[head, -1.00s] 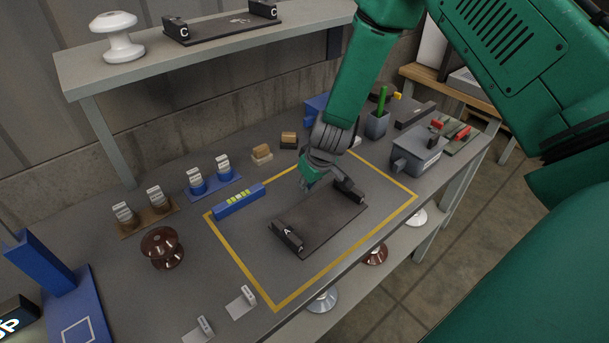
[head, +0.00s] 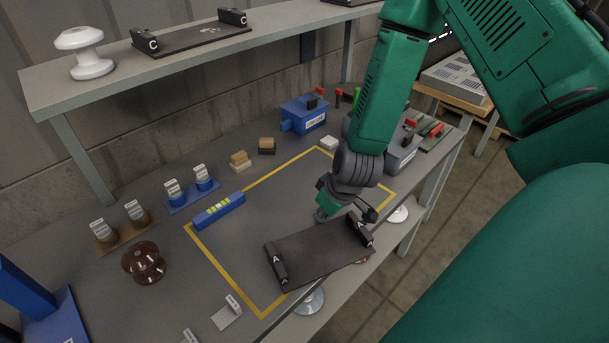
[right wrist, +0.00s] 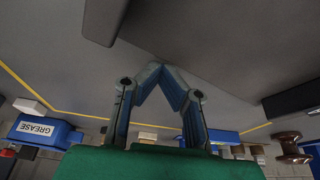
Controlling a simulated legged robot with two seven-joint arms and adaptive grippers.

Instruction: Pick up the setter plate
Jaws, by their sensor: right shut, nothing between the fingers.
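The setter plate (head: 318,252) is a dark flat plate with a black block marked A at each end. In the head view it lies across the front yellow line and juts past the bench's front edge; I cannot tell whether it is raised. My right gripper (head: 323,214) is at the plate's far long edge, shut with nothing between its fingers. In the right wrist view the shut fingertips (right wrist: 158,68) meet close to the edge of the dark plate (right wrist: 215,45); whether they touch it is unclear. My left gripper is not in view.
A brown insulator (head: 144,263) and small labelled stands are at the left. A blue grease box (head: 304,114) is at the back. Another plate, marked C (head: 190,38), is on the shelf. The outlined area behind the plate is clear.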

